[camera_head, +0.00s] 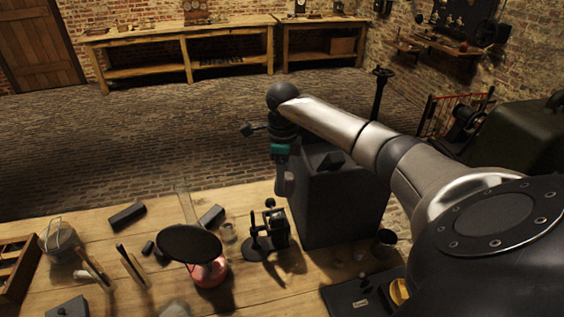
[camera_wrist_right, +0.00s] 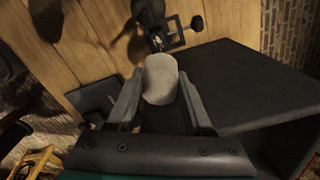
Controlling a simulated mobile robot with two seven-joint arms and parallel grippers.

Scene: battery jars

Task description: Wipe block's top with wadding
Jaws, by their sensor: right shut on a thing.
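A large dark grey block (camera_head: 345,205) stands at the right end of the wooden table, and its flat top also shows in the right wrist view (camera_wrist_right: 245,88). My right gripper (camera_head: 285,180) is by the left edge of the block's top. It is shut on a pale grey rounded wadding (camera_wrist_right: 160,78), gripped between the two fingers in the wrist view. The wadding appears beside the top's near left edge; I cannot tell whether it touches the block. My left gripper is not in view.
A black clamp-like stand (camera_head: 268,235) is close to the block's left. A black disc over a red base (camera_head: 190,244), a bucket (camera_head: 60,241) and dark bars (camera_head: 126,215) lie farther left. A dark tray (camera_head: 358,297) is at the front right.

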